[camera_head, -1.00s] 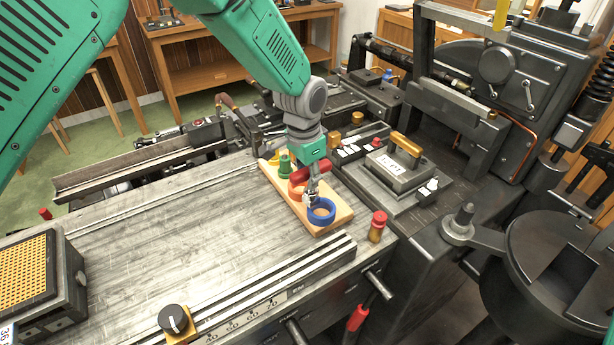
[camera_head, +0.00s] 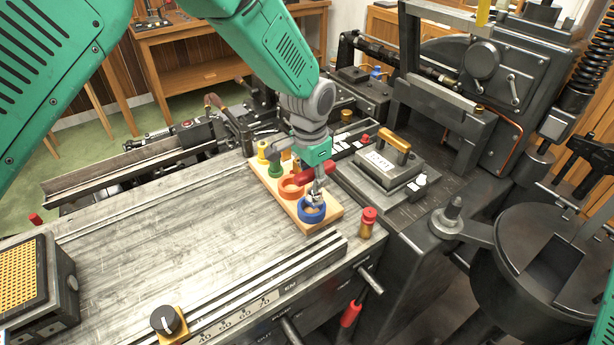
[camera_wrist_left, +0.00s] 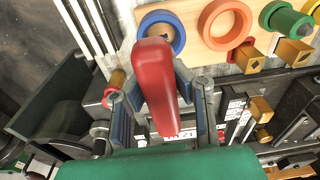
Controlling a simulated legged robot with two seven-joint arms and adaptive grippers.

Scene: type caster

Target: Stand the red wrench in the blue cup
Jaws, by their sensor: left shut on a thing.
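The red wrench (camera_wrist_left: 157,85) is between the fingers of my left gripper (camera_wrist_left: 160,112), and its red handle fills the middle of the left wrist view. In the head view the red handle (camera_head: 328,176) sticks out beside the left gripper (camera_head: 314,192), which is shut on it. The blue cup (camera_head: 311,214) looks like a short ring at the near end of a wooden board. The gripper's tips are right over or at the cup's far rim. I cannot tell whether the wrench's lower end is inside. The cup (camera_wrist_left: 176,22) is partly hidden behind the handle in the wrist view.
The wooden board (camera_head: 328,222) also bears an orange ring (camera_head: 290,188), a green piece (camera_head: 275,171) and a yellow piece (camera_head: 263,152). A red-topped peg (camera_head: 368,220) stands right of it. Machine parts crowd the right. The metal tabletop (camera_head: 170,240) on the left is mostly clear.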

